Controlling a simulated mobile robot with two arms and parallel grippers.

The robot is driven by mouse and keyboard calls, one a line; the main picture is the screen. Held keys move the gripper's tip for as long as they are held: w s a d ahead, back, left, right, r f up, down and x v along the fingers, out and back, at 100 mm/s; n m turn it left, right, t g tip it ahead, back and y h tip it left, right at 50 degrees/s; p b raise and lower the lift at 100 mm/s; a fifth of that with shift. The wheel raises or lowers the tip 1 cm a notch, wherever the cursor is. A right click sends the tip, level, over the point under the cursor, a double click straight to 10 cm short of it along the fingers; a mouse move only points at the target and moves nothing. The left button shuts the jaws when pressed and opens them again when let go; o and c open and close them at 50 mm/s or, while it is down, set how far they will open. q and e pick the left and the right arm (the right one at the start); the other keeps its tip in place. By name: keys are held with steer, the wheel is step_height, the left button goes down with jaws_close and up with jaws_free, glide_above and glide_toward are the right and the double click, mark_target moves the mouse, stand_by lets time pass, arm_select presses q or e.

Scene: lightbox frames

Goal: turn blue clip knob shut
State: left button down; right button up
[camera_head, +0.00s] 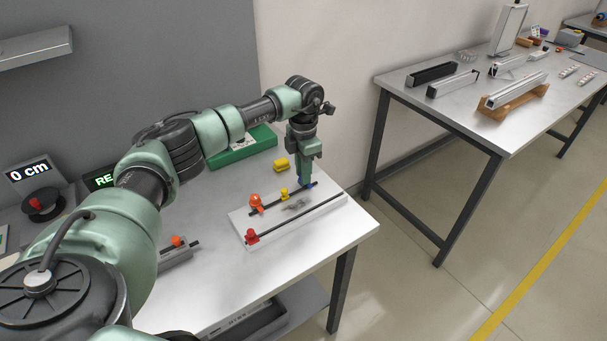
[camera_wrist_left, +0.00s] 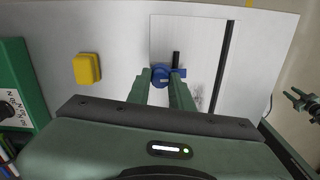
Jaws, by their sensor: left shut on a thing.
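The blue clip knob (camera_wrist_left: 161,73) shows in the left wrist view between the fingertips of my left gripper (camera_wrist_left: 164,77), which is shut on it. The knob sits at the end of a short black rail on a white board (camera_head: 260,236). In the head view my left gripper (camera_head: 305,182) points down at the far end of the board, and only a little blue shows beneath it. An orange clip (camera_head: 256,202) and a yellow clip (camera_head: 284,193) are on the same rail. A red clip (camera_head: 252,236) is on the longer front rail.
A yellow block (camera_head: 281,164) lies behind the board; it also shows in the left wrist view (camera_wrist_left: 87,69). A green case (camera_head: 240,147) stands at the table's back. A rail piece with an orange knob (camera_head: 177,241) lies left. A second table (camera_head: 455,115) stands apart at right.

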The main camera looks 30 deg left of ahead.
arm_select(q)
steer(key=shift+m, duration=0.5)
steer(key=c, duration=1.3)
jaws_free()
steer(key=shift+o, duration=0.2)
steer(key=shift+r, duration=0.15)
step_height(320, 180, up, 8)
steer(key=shift+f+b, duration=0.15)
steer(key=shift+b, duration=0.75)
